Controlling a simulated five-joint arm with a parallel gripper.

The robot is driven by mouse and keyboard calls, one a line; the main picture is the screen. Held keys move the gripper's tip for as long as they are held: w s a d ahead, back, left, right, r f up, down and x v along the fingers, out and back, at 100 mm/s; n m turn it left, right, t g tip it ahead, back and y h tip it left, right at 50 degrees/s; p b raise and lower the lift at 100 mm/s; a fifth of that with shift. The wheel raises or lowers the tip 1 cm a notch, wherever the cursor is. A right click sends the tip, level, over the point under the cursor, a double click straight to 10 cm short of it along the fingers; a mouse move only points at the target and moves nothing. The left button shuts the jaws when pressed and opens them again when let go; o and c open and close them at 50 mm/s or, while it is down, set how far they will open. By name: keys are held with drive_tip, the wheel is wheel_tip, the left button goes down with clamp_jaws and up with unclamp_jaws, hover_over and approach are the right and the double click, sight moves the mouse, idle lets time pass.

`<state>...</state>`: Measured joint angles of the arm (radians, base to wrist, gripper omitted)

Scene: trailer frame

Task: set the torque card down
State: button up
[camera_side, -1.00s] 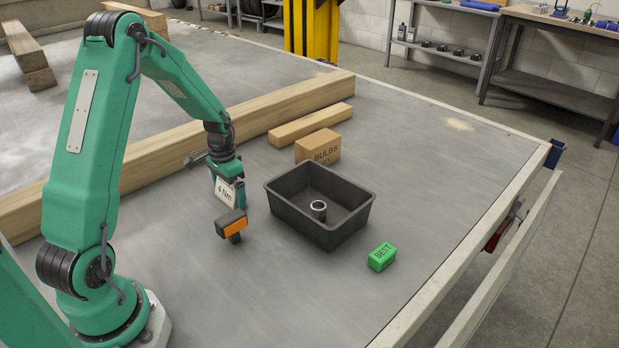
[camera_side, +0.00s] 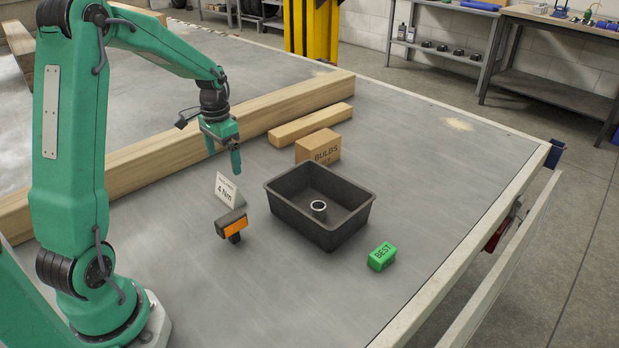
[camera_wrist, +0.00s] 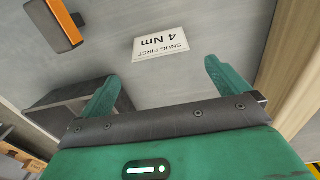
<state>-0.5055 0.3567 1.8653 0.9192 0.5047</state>
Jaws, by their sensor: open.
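The torque card (camera_side: 227,190) is a small white card with "4 Nm" on it. It stands tilted on the grey deck, behind the orange and black lamp and to the left of the black bin. In the wrist view the card (camera_wrist: 161,43) also reads "SNUG FIRST" and appears upside down. My green gripper (camera_side: 223,160) is above the card, apart from it. It is open, and its two fingers (camera_wrist: 161,78) show with nothing between them. The back of the card is hidden.
The orange and black lamp (camera_side: 232,224) is close to the card. The black bin (camera_side: 345,226) holds a metal ring (camera_side: 318,209). A green "BEST" block (camera_side: 382,256), a "BULBS" box (camera_side: 318,149) and timber beams (camera_side: 290,103) lie around. The front deck is clear.

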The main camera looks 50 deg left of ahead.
drive_tip(key=shift+r, duration=0.65)
drive_tip(key=shift+r, duration=0.1)
drive_tip(key=shift+d+r, duration=0.15)
drive_tip(key=shift+d, duration=0.1)
drive_tip(key=s+d+r+t, duration=0.3)
drive_tip(key=s+d+r, duration=0.3)
drive_tip(key=d+r, duration=0.5)
drive_tip(key=s+d+t, duration=0.2)
drive_tip(key=s+d, duration=0.7)
drive_tip(key=shift+s+d+r+t, duration=0.25)
drive_tip(key=shift+s+r+t, duration=0.05)
drive_tip(key=shift+r, duration=0.05)
